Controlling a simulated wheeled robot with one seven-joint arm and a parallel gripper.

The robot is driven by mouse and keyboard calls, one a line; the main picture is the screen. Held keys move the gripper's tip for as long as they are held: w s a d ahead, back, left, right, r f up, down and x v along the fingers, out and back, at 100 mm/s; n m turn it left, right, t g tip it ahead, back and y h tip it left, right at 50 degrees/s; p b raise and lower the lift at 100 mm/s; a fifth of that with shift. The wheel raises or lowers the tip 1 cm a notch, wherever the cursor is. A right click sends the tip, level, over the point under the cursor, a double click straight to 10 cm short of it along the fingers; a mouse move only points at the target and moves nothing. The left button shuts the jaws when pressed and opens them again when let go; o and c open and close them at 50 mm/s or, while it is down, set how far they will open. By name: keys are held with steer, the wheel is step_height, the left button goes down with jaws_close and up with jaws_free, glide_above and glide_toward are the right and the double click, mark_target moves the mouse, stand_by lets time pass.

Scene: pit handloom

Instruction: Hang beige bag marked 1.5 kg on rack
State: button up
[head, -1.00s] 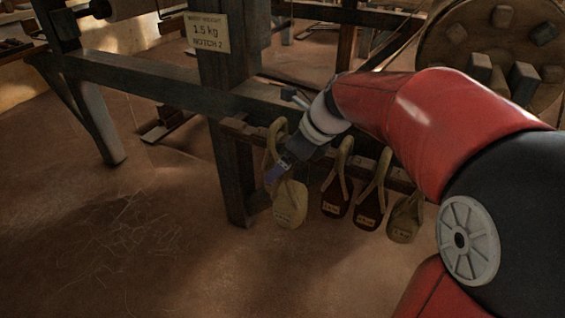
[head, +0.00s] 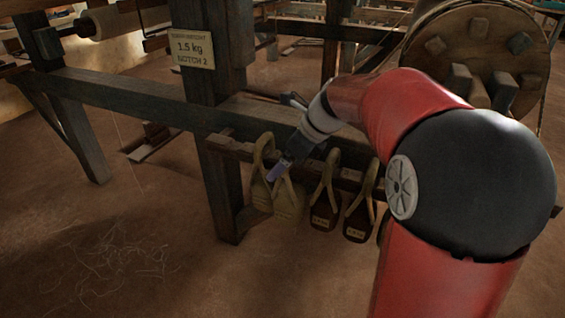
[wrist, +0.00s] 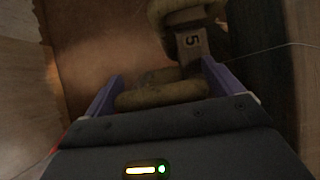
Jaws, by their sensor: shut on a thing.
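A pale beige bag (head: 289,203) is at the left part of the rack (head: 229,147), with its strap at my gripper (head: 277,172). My gripper is shut on a tan strap (wrist: 160,94), seen between the fingers in the wrist view. A second tan bag (head: 261,192) is just left of the held one, its loop up at the rack. Its marking is not legible. Whether the held strap touches a peg is unclear.
Two brown labelled bags (head: 325,208) hang to the right; a further bag is mostly hidden by my arm. A sign (head: 192,48) on the loom post reads 1.5 kg, notch 2. A long beam (head: 130,98) runs above the rack. Floor at left is open.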

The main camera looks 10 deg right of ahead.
steer(key=shift+w+d+r, duration=0.1)
steer(key=shift+w+d, duration=0.55)
steer(key=shift+w, duration=0.3)
steer(key=shift+w+d+r, duration=0.1)
steer(key=shift+w+d, duration=0.55)
steer(key=shift+w, duration=0.25)
steer(key=shift+f+b, duration=0.45)
steer(key=shift+f, duration=0.8)
steer(key=shift+f, duration=0.3)
steer(key=o, duration=1.7)
steer(key=shift+o, duration=0.2)
steer(key=shift+s+f, duration=0.1)
steer(key=shift+f, duration=0.1)
steer(key=p+v, duration=0.1)
steer(key=v, duration=0.7)
steer(key=shift+a+r+p, duration=0.1)
steer(key=shift+p, duration=0.2)
steer(key=s+a+f+n+t+h, duration=0.1)
steer(key=s+n+h, duration=0.1)
steer(key=s+n, duration=1)
steer(key=s+a+f+n+h+p, duration=0.1)
steer(key=s+a+f+n+h, duration=0.1)
steer(key=s+n, duration=1.1)
steer(key=shift+s+a+t+h, duration=0.2)
steer(key=shift+s+t+h, duration=0.2)
steer(key=shift+s+h, duration=0.3)
